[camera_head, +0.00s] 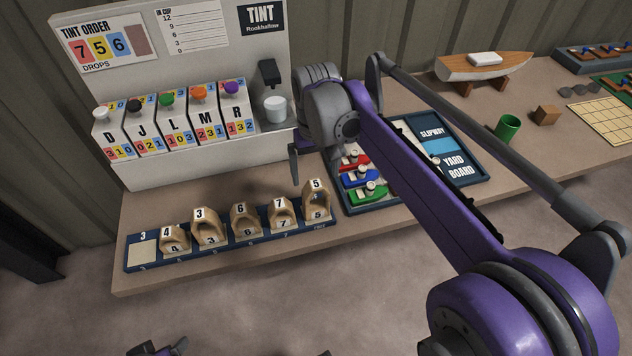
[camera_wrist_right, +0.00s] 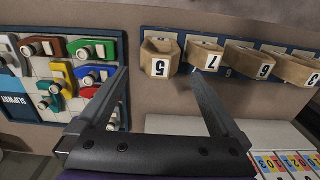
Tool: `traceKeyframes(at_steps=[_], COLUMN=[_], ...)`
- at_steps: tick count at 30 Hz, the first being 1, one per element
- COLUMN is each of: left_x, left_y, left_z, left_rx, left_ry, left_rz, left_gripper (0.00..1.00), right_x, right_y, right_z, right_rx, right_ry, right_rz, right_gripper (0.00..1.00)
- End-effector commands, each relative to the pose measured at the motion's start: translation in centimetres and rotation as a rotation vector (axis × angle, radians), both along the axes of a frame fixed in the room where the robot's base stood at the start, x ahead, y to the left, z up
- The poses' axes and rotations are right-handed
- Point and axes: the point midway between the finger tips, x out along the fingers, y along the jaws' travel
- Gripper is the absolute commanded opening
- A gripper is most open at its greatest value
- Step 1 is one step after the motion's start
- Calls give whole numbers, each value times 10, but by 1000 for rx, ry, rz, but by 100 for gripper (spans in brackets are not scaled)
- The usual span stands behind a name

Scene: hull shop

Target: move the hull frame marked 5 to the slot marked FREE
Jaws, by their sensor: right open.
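The hull frame marked 5 (camera_head: 316,201) is a wooden piece with white number labels. It stands at the right end of the blue rack (camera_head: 196,254), where the rack edge reads FREE. It also shows in the right wrist view (camera_wrist_right: 160,56), apart from the fingers and roughly between their tips. My right gripper (camera_head: 298,172) is open and empty, above and behind this frame; one finger shows in the head view. Both fingers show in the wrist view (camera_wrist_right: 158,72). A dark part at the bottom edge looks like my left gripper (camera_head: 160,348); its jaws are unclear.
Frames marked 4 (camera_head: 174,240), 3 (camera_head: 208,228), 6 (camera_head: 245,221) and 7 (camera_head: 282,214) stand along the rack. A bare cream pad (camera_head: 143,254) is at its left end. The yard board (camera_head: 467,174) lies right; the tint dispenser (camera_head: 160,172) stands behind.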

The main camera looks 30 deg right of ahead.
Motion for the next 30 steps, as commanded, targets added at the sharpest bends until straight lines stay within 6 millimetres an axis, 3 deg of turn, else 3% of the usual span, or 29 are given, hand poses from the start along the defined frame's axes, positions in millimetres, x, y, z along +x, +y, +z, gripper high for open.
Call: traceKeyframes(at_steps=[4,8,15,19,24,30], left_x=[0,0,0,0,0,0], left_y=[0,0,0,0,0,0], left_z=[1,0,0,0,0,0], left_rx=[0,0,0,0,0,0], left_ry=[0,0,0,0,0,0], left_rz=[0,0,0,0,0,0], left_gripper=[75,75,75,75,75,75], right_x=[-10,-39,-117,-148,-167,-168], right_y=[6,21,53,62,67,68], right_z=[3,-11,-63,-91,-110,-112], right_rx=[-4,-15,-40,-48,-54,-54], right_ry=[-24,-98,-299,-385,-440,-447], right_rz=[14,56,164,207,233,236], right_gripper=[100,100,100,100,100,100])
